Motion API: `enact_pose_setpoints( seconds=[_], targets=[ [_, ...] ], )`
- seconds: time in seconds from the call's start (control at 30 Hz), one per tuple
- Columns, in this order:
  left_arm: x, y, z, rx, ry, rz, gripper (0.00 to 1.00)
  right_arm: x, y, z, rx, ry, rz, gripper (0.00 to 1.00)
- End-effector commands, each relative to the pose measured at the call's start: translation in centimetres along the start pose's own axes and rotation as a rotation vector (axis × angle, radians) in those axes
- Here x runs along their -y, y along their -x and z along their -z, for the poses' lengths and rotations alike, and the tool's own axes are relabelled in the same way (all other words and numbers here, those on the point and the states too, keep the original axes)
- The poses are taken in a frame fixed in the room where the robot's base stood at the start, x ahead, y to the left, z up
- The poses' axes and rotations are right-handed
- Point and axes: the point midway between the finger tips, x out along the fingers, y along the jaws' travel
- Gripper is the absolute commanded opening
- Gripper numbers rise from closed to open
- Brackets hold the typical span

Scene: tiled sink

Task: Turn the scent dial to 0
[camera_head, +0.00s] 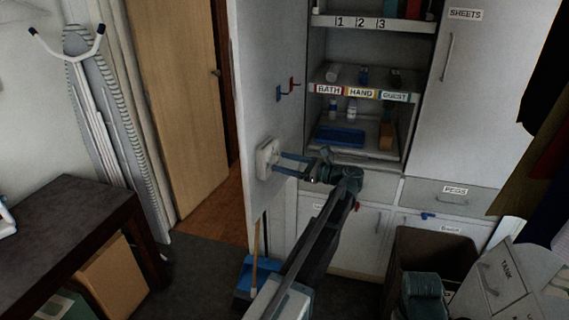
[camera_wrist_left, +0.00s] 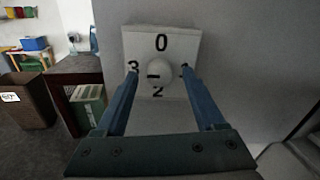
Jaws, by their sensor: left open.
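The scent dial (camera_wrist_left: 158,72) is a round pale knob on a square white plate (camera_wrist_left: 182,45) on the upright white panel. 0 is at the top, 3 at the left and 2 at the bottom; the right-hand mark is mostly hidden by a finger. A short dark mark shows on the knob's lower left face; I cannot tell for sure which number it points to. In the head view the plate (camera_head: 267,157) is on the open door. My left gripper (camera_head: 279,162) is open, its blue fingers on either side of the knob; contact is unclear.
A brown bin (camera_head: 434,244) stands at lower right. A dark table (camera_head: 62,215) is at left.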

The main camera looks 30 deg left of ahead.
Motion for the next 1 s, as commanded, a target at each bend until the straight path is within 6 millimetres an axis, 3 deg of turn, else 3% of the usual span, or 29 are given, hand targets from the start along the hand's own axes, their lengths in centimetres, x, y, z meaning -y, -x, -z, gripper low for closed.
enact_pose_setpoints(
  seconds=[0.3,0.7,1.0],
  targets=[
    [0.02,-0.18,0.0,0.0,0.0,0.001,0.71,0.0,0.0,0.0,0.0,0.0,0.0,0.5],
    [0.01,-0.16,0.0,0.0,0.0,0.001,0.0,0.0,0.0,0.0,0.0,0.0,0.0,0.5],
    [0.0,-0.15,0.02,0.0,0.022,0.001,0.0,0.0,-0.03,0.0,0.0,0.0,0.0,0.5]
  ],
)
